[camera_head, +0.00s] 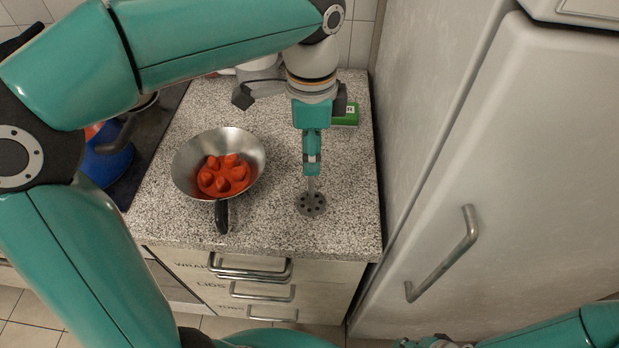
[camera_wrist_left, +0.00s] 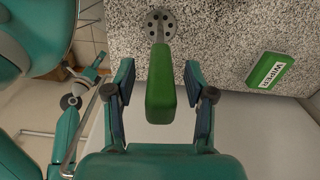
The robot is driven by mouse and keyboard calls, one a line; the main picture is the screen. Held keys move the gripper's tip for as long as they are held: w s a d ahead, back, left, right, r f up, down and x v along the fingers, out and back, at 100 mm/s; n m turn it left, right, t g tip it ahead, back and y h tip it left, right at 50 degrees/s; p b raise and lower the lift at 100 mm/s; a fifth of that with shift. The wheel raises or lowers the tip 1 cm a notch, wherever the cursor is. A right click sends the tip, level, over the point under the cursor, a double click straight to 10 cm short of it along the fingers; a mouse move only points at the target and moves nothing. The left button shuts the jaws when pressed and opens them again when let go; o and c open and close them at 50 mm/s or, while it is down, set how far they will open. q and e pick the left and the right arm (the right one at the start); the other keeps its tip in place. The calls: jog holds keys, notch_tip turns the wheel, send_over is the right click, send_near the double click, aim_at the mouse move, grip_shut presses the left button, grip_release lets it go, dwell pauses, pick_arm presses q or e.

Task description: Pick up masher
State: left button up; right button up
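The masher has a grey disc with holes (camera_head: 311,204) and a short metal stem, on or just above the speckled counter at right of the pan. In the left wrist view its thick green handle (camera_wrist_left: 160,90) lies between the fingers of my left gripper (camera_wrist_left: 158,78). Gaps show between the handle and both fingers, so the gripper is open around it. In the head view my left gripper (camera_head: 312,160) points down and hides most of the handle. My right gripper (camera_head: 436,342) is only partly visible at the bottom edge; its fingers cannot be made out.
A metal pan (camera_head: 188,170) holding a red lobed object (camera_head: 224,178) stands left of the masher. A green wipes pack (camera_wrist_left: 268,74) lies on the counter (camera_head: 270,215) near the back right. A tall fridge (camera_head: 530,150) stands close to the right. Drawers with handles are below.

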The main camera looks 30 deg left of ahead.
pick_arm(q)
grip_shut()
jog(key=shift+r, duration=0.1)
